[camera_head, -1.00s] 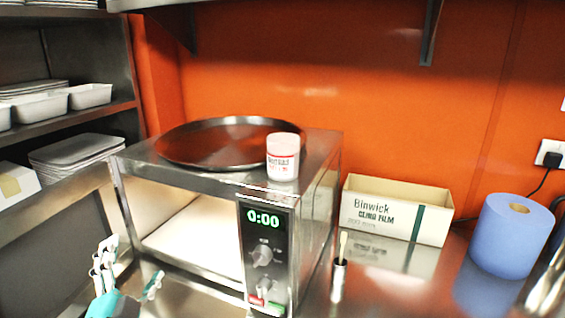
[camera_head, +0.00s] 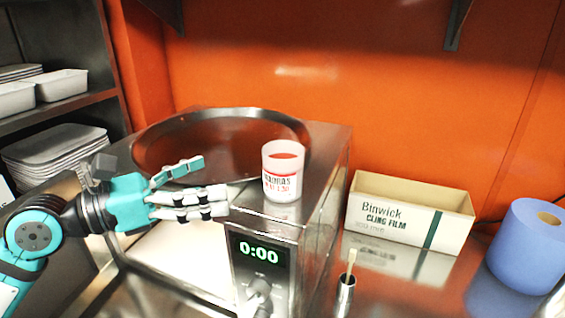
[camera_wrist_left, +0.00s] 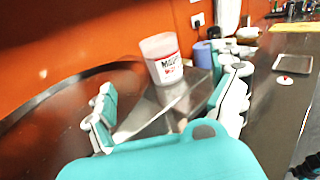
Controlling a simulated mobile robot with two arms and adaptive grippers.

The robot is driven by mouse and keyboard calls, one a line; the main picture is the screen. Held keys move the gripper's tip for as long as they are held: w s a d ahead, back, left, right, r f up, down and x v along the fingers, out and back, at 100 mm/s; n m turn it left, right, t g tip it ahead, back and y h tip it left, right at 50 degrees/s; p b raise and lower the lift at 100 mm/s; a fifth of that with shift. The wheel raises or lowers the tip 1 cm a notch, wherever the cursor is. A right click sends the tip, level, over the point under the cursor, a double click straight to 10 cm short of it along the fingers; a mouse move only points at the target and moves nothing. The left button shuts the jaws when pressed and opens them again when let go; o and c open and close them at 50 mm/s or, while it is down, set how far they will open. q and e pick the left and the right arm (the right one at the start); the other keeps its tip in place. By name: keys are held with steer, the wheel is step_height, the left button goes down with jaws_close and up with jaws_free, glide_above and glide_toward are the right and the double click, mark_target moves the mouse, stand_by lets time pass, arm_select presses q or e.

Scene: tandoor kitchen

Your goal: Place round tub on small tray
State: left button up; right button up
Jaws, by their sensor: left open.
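The round tub (camera_head: 283,172), whitish with a red-lettered label, stands upright on the front right of the steel oven top. It also shows in the left wrist view (camera_wrist_left: 162,58), ahead of and between my fingers. My left gripper (camera_head: 213,180) is open and empty, to the left of the tub, with its fingers pointing at it and a gap between. It also shows in the wrist view (camera_wrist_left: 168,103). A small square metal tray (camera_wrist_left: 292,63) lies on the counter at the right of the wrist view; I cannot tell whether it is the task's tray. My right gripper is not in view.
A large dark round pan (camera_head: 165,136) lies on the oven (camera_head: 315,215) behind my left gripper. A cling film box (camera_head: 405,212) and a blue paper roll (camera_head: 522,250) stand to the right. A shelf bracket (camera_head: 458,25) hangs above.

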mark_target(264, 163)
arm_select(q)
steer(key=p+x, duration=0.1)
steer(key=x, duration=0.2)
steer(key=p+x, duration=0.2)
steer(key=x, duration=0.2)
steer(key=shift+w, duration=0.4)
steer(key=shift+w+d, duration=0.1)
steer(key=shift+d, duration=0.45)
steer(key=shift+d+p, duration=0.3)
steer(key=shift+p, duration=0.25)
steer(key=p+x, duration=0.2)
steer(key=x, duration=0.2)
steer(key=shift+w+d+f+p, duration=0.1)
steer(key=shift+d+p, duration=0.1)
steer(key=shift+p, duration=0.2)
steer(key=shift+d+f, duration=0.15)
steer(key=shift+d, duration=0.05)
steer(key=shift+a, duration=0.15)
steer(key=c, duration=1.6)
step_height(264, 163, up, 10)
steer(key=shift+b, duration=1.25)
